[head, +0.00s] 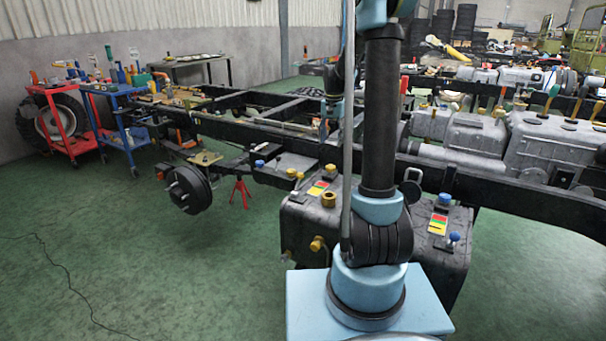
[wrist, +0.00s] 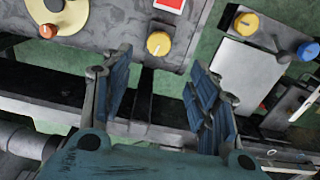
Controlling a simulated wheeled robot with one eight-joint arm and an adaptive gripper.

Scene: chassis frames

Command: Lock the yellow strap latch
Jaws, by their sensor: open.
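I cannot tell for certain which yellow part is the strap latch. In the wrist view a yellow knob (wrist: 158,43) sits on the near edge of a grey box, just beyond the gap between my fingers. A second yellow knob (wrist: 246,23) is at the upper right. My gripper (wrist: 157,68) is open, with its two blue ribbed fingers wide apart and nothing between them. The fingers hang over the dark chassis rail. In the head view a yellow fitting (head: 328,200) stands on the dark tank, partly beside my arm; my gripper is not clearly visible there.
In the wrist view a yellow disc (wrist: 70,14) with an orange knob (wrist: 47,31) is at the upper left, and a blue knob (wrist: 307,50) at the right. The dark chassis rail (wrist: 60,108) crosses below.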

